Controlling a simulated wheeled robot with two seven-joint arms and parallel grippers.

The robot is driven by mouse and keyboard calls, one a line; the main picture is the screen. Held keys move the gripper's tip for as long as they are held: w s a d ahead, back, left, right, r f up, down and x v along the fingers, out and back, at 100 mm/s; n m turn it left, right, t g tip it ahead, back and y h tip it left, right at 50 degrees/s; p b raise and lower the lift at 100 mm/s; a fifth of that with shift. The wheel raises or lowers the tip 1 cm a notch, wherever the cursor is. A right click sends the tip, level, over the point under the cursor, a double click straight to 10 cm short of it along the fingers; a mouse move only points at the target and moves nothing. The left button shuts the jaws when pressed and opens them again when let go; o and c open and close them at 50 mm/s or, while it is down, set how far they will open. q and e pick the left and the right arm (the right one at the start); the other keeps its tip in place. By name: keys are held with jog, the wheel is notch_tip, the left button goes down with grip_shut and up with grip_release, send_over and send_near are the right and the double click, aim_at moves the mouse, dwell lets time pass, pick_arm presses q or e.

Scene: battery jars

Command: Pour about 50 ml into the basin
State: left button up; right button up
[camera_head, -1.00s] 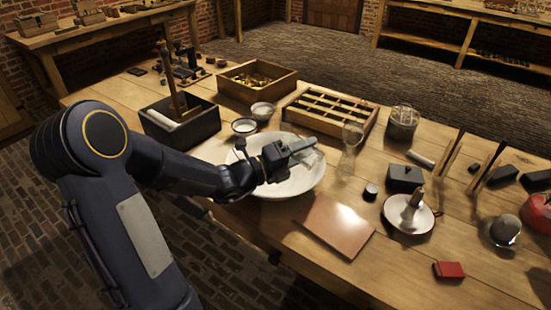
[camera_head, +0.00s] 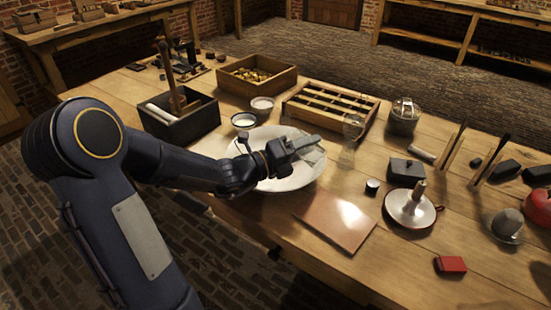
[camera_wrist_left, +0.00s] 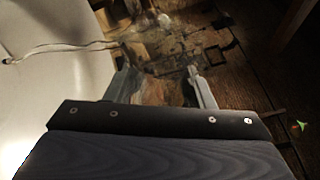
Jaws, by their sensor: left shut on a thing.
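The white basin (camera_head: 262,182) stands on the wooden table, a wide shallow bowl. Its pale inside also fills the left of the left wrist view (camera_wrist_left: 30,100). My left gripper (camera_head: 305,145) is above the basin's right part, shut on a clear glass vessel (camera_head: 314,157). In the left wrist view the fingers (camera_wrist_left: 163,85) stand apart with this see-through glass (camera_wrist_left: 160,60) between them. Its outline is faint, and I cannot tell its liquid level or whether any liquid is falling. My right gripper is not in view.
A clear glass (camera_head: 352,130) stands just right of the basin. A tan tile (camera_head: 335,223) lies in front; a candle holder (camera_head: 411,208) stands right.

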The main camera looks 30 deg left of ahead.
pick_arm(q)
jog(key=shift+r+m+p, duration=0.5)
jog(key=shift+r, duration=0.2)
jog(key=shift+f+m+g, duration=0.3)
jog(key=shift+f+m, duration=0.2)
jog(key=shift+f+m+g+y+b, duration=0.45)
jog(key=shift+f+m+y, duration=0.35)
jog(key=shift+m, duration=0.3)
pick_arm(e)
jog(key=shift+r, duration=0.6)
pick_arm(q)
jog(key=shift+r, duration=0.1)
